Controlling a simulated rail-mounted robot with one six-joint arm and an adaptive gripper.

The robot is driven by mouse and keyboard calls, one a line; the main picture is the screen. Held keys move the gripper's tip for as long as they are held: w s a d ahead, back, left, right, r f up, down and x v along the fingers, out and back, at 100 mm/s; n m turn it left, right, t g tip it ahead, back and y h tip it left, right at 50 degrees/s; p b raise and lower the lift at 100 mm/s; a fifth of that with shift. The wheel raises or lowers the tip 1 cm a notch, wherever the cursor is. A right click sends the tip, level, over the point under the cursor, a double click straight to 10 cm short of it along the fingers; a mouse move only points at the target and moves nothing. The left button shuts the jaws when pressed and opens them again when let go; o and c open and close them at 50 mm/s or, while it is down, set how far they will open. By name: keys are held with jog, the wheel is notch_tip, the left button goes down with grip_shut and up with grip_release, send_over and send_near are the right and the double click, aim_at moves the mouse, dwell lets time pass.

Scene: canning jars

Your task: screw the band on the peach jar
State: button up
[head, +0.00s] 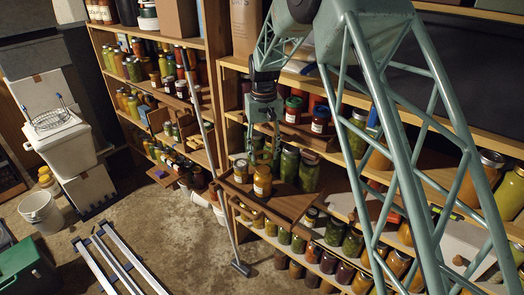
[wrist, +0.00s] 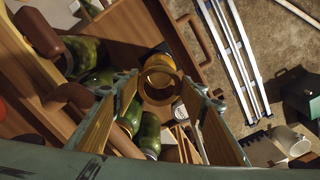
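A gold ring-shaped band (wrist: 146,88) sits between the fingertips of my gripper (wrist: 161,87) in the wrist view, with a finger at each side. My gripper appears shut on it. In the head view my gripper (head: 263,152) hangs just above the peach jar (head: 262,183), a glass jar with orange-yellow contents standing on a wooden tray (head: 285,203). In the wrist view the peach jar (wrist: 154,60) shows partly behind the band, slightly off the ring's centre. The band is too small to make out clearly in the head view.
Green jars (head: 308,172) stand on the tray right beside the peach jar, with another jar (head: 240,172) to its left. Shelves full of jars (head: 345,235) lie behind and below. The concrete floor (head: 180,225) to the left is mostly free.

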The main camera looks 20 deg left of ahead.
aim_at(263, 170)
jog(key=shift+f, duration=0.2)
dwell(0.4)
jog(key=shift+f+b, duration=1)
jog(key=shift+f, duration=1)
jog(key=shift+f+b, duration=0.45)
jog(key=shift+f, duration=0.7)
dwell(2.9)
jog(key=c, duration=0.3)
jog(key=shift+m, duration=0.4)
jog(key=shift+a+m, duration=0.15)
jog(key=shift+m, duration=1.65)
